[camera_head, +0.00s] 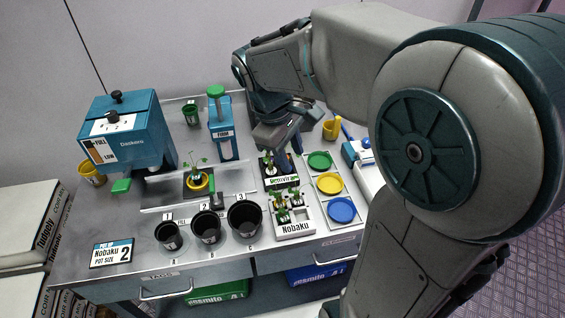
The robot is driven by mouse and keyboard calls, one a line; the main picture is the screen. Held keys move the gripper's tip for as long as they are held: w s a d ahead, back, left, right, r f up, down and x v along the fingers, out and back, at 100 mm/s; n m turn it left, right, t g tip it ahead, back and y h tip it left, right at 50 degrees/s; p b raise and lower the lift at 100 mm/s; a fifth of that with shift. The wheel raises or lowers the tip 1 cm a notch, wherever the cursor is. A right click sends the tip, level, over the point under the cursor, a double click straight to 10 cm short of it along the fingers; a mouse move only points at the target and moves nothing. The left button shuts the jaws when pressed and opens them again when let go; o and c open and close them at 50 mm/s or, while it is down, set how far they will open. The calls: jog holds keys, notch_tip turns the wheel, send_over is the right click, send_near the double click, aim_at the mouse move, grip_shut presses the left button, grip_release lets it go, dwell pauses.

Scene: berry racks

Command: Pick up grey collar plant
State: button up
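My gripper (284,148) points down over the back of a small black rack (281,183) with a white and green label. One finger shows as a dark blue-grey bar; whether the fingers are apart or hold anything is unclear. A small green plant (267,164) stands at the left of this rack, beside the gripper. Several seedlings (282,215) stand in the white rack labelled Nobaku (295,229) in front. I cannot make out a grey collar on any plant at this size.
Three black pots (207,226) stand along the front, numbered 1 to 3. A tray of green, yellow and blue discs (330,183) lies right of the racks.

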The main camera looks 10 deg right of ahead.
aim_at(297, 192)
jog(key=w+a+f+n+g+h+b, duration=0.1)
jog(key=w+a+f+n, duration=0.1)
jog(key=w+f+n, duration=0.3)
jog(key=shift+m, duration=0.4)
jog(key=p+x, duration=0.1)
jog(key=x, duration=1.2)
jog(key=shift+d, duration=0.2)
grip_shut()
